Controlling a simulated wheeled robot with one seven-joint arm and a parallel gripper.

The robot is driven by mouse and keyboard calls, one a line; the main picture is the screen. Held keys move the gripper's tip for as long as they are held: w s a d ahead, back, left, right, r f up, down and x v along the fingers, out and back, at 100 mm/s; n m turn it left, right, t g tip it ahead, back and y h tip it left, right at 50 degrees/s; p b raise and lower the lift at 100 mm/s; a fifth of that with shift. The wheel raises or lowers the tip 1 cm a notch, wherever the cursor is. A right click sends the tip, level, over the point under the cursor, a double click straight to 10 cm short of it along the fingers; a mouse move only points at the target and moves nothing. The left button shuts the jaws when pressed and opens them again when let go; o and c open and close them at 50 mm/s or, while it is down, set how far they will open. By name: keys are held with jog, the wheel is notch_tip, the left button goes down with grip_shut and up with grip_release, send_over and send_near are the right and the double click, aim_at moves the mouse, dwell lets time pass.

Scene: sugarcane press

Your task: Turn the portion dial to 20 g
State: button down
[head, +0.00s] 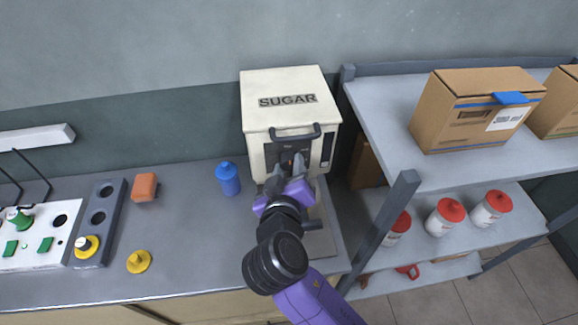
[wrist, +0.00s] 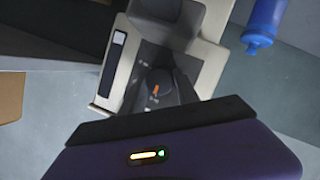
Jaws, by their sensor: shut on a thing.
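The cream sugar dispenser (head: 284,88), lettered SUGAR on top, stands at the back of the counter with a dark handle (head: 296,133) on its front. Its portion dial (wrist: 155,88) is a dark round knob with an orange pointer mark, seen in the wrist view on the dark front panel. My gripper (head: 289,172) is at the dispenser's front, its fingers on either side of the dial and shut on it. In the head view the gripper covers most of the dial. The gram markings are too small or hidden to read.
An orange block (head: 145,187) and a yellow knob piece (head: 139,261) lie farther left. A grey shelf post (head: 378,232) and shelf with cardboard boxes (head: 470,108) stand close on the right.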

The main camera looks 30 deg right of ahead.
dwell(0.4)
jog(key=c, duration=0.9)
grip_release()
jog(key=b+v, duration=0.1)
jog(key=v, duration=0.6)
jog(key=shift+s+a+b, duration=0.2)
jog(key=shift+s+b, duration=0.15)
jog(key=shift+b, duration=0.05)
